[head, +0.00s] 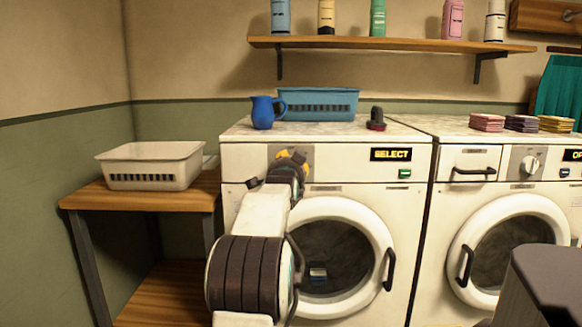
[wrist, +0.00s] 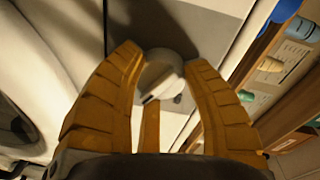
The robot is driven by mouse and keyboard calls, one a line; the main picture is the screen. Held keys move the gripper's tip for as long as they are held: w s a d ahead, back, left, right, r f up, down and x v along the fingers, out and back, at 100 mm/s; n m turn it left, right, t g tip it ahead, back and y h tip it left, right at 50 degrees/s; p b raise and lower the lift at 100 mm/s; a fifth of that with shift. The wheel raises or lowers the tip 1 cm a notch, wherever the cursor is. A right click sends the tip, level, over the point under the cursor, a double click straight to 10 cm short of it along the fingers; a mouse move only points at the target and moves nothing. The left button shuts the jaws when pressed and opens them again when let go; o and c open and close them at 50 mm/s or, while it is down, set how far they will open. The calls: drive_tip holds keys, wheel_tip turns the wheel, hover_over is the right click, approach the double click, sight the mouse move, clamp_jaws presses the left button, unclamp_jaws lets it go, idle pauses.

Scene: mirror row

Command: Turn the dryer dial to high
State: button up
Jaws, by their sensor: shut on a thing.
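My gripper (head: 291,160) is at the grey dial panel (head: 308,154) of the left white front-loading machine (head: 345,160). In the head view the gripper hides that machine's dial. In the wrist view the dial (wrist: 162,73) is a round white knob with a raised grip. The yellow-brown fingers of my gripper (wrist: 165,58) are shut around it, one on each side. The left machine's display (head: 391,154) reads SELECT, with a green button (head: 405,174) below it. I cannot tell which setting the dial points to.
A second white machine (head: 480,190) with its own dial (head: 529,164) stands at the right. A blue jug (head: 263,112), a blue basket (head: 318,88) and a dark-red object (head: 377,119) sit on top. A white basket (head: 150,150) is on the left wooden table.

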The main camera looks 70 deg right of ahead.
drive_tip(key=shift+w+r, duration=0.15)
idle(0.4)
drive_tip(key=o, duration=1.2)
drive_tip(key=shift+a, duration=0.1)
drive_tip(key=v, duration=1.1)
drive_tip(key=shift+a, duration=0.4)
